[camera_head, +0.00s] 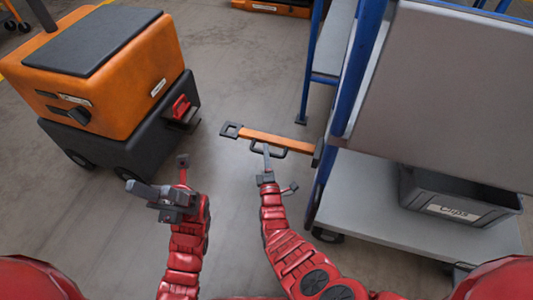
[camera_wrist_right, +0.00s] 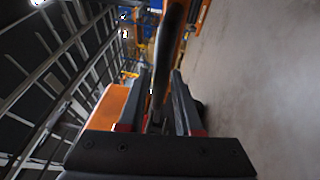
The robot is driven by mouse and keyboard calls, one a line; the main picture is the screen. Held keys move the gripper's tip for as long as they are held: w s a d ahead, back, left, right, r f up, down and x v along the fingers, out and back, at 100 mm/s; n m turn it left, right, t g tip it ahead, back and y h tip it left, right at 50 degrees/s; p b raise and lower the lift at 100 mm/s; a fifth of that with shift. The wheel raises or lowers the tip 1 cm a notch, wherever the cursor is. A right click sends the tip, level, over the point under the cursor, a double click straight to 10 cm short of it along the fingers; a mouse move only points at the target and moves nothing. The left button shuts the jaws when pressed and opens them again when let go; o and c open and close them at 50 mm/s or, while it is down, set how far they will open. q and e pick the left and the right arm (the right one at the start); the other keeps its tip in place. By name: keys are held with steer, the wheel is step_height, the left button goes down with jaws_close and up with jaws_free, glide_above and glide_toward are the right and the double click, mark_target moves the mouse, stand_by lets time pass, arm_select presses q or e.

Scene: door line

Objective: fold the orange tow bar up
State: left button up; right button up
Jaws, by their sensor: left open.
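The orange tow bar (camera_head: 275,139) sticks out to the left from the shelf cart's lower end, with a dark square eye (camera_head: 230,130) at its free end. A dark loop handle (camera_head: 285,153) is on its near side. My right gripper (camera_head: 267,155) is at this handle. In the right wrist view the dark handle bar (camera_wrist_right: 164,70) runs between the two fingers (camera_wrist_right: 160,85), which stand apart with a narrow gap beside it. My left gripper (camera_head: 152,190) is open and empty, left of the bar.
An orange and black tugger (camera_head: 110,75) with a red hitch part (camera_head: 180,107) stands at the upper left. The cart (camera_head: 370,205) with blue posts and a grey bin (camera_head: 455,200) labelled Clips stands at right. Bare floor (camera_head: 240,90) lies between them.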

jaws_close()
stand_by(1.1)
